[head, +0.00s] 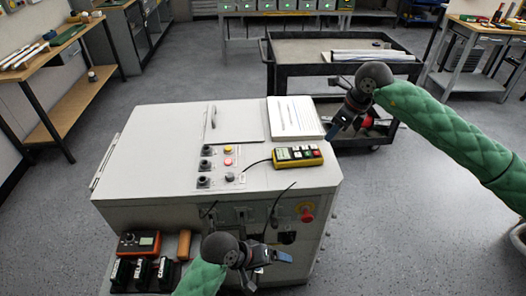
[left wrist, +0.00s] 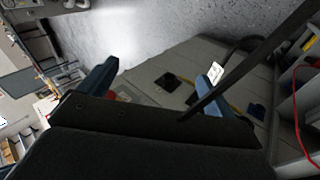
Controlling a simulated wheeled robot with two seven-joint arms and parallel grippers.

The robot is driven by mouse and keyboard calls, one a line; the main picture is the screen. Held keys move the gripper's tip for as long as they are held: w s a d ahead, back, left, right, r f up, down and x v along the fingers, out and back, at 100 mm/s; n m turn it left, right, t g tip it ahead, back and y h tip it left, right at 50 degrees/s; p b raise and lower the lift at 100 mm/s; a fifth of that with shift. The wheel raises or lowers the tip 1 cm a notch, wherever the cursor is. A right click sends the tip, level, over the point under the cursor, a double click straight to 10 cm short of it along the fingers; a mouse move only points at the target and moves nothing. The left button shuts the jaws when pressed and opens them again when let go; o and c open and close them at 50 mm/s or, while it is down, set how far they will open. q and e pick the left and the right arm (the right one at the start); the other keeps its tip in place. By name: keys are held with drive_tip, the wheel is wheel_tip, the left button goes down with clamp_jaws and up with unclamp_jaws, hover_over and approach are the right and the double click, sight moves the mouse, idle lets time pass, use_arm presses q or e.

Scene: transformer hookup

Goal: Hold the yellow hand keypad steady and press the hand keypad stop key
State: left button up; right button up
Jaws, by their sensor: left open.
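The yellow hand keypad (head: 298,162) lies flat near the front right of the grey cabinet's top (head: 150,150). It has a dark face with light and green keys and a red key (head: 316,153) at its right end, too small to read. My left gripper (head: 268,268) is open, in front of the cabinet and below the keypad. Its two blue fingers stand apart in the left wrist view (left wrist: 155,88), where I cannot make out the keypad. My right gripper (head: 350,130) is behind and right of the keypad, apart from it; its jaw opening is unclear.
Knobs and buttons (head: 205,165) sit left of the keypad, whose black cable runs left. A red knob (head: 307,212) is on the cabinet front. A black cart (head: 300,50) stands behind; a low shelf (head: 150,283) holds devices.

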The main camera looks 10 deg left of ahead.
sight(279, 155)
use_arm(q)
drive_tip(key=w+d+r+n+g+h, duration=0.2)
drive_tip(key=w+d+r+n+h, duration=0.4)
drive_tip(key=w+r, duration=0.35)
drive_tip(key=w+r+n, duration=0.2)
drive_tip(key=w, duration=0.1)
drive_tip(key=w+r+n, duration=0.3)
drive_tip(key=w, duration=0.1)
drive_tip(key=w+r+n+h, duration=0.1)
drive_tip(key=w+r+n, duration=0.1)
drive_tip(key=w+r, duration=0.1)
drive_tip(key=shift+w+r+n+g, duration=0.15)
drive_tip(key=shift+w+n+g, duration=0.15)
drive_tip(key=shift+w+g, duration=0.15)
drive_tip(key=w+a+n+t, duration=0.1)
drive_tip(key=w+a+n, duration=0.1)
drive_tip(key=a, duration=0.1)
drive_tip(key=w+a+f+n+t, duration=0.1)
drive_tip(key=w+a, duration=0.2)
drive_tip(key=a, duration=0.1)
drive_tip(key=w+a+n+t+y, duration=0.1)
drive_tip(key=w+a+n, duration=0.1)
drive_tip(key=w+a, duration=0.1)
drive_tip(key=shift+a+f+n, duration=0.15)
drive_tip(key=shift+f+n, duration=0.15)
drive_tip(key=shift+f, duration=0.1)
drive_tip(key=shift+w+a+f, duration=0.1)
drive_tip(key=shift+w+f, duration=0.05)
drive_tip(key=shift+w, duration=0.05)
drive_tip(key=shift+x, duration=3.7)
